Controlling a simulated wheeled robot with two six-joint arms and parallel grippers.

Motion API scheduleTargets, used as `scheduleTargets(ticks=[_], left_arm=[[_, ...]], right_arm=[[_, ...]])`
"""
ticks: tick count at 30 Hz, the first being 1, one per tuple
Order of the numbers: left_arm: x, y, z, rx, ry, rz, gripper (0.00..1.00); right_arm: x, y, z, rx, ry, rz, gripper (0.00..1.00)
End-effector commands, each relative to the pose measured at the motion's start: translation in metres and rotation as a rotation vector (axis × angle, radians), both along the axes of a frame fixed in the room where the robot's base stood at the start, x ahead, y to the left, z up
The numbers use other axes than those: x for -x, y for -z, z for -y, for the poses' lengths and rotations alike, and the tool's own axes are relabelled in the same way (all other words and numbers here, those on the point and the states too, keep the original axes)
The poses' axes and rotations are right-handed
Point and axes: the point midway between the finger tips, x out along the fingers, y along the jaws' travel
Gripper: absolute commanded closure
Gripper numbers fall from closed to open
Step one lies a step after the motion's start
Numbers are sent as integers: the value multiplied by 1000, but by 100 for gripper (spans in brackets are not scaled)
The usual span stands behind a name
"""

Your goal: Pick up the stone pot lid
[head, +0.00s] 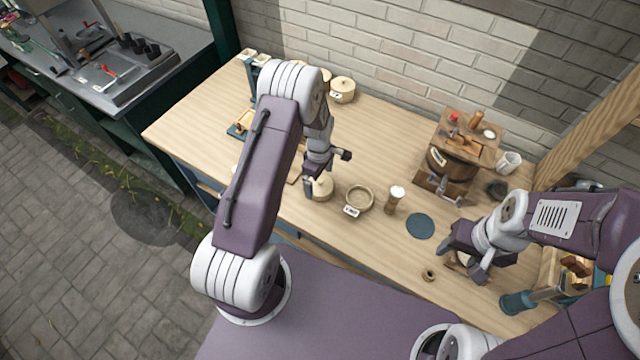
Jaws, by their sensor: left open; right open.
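An open, round, beige stone pot (360,199) with a white label on its front stands on the wooden table. A round beige piece, which looks like its lid (323,188), lies just left of the pot. My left gripper (327,173) is open directly above and beside this piece, with one finger at its left side. Whether it touches is unclear, and the arm hides part of the area. My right gripper (464,257) is open at the table's right side, over a small round pale thing that it partly hides.
A shaker with a white top (395,200) and a dark blue round mat (420,225) are right of the pot. Lidded jars (342,90) line the wall. A small brown ring (428,275) lies near the front edge.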

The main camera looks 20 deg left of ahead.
Motion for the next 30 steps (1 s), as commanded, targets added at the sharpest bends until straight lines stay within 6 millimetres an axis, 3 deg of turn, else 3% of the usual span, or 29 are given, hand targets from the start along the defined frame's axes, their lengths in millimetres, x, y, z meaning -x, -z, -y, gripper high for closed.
scheduleTargets(ticks=[1,6,12,13,19,30], left_arm=[[2,5,1,0,0,-6,0],[1,29,1,0,0,-1,0],[0,31,1,0,0,0,0],[0,31,1,0,0,0,3],[0,31,1,0,0,0,58],[-1,24,0,-1,0,3,61]], right_arm=[[0,-10,0,0,0,0,45],[0,-12,0,0,0,0,45],[0,-11,0,0,0,0,45],[0,-11,0,0,0,0,45],[0,-11,0,0,0,0,45],[0,-7,0,0,0,0,45]])
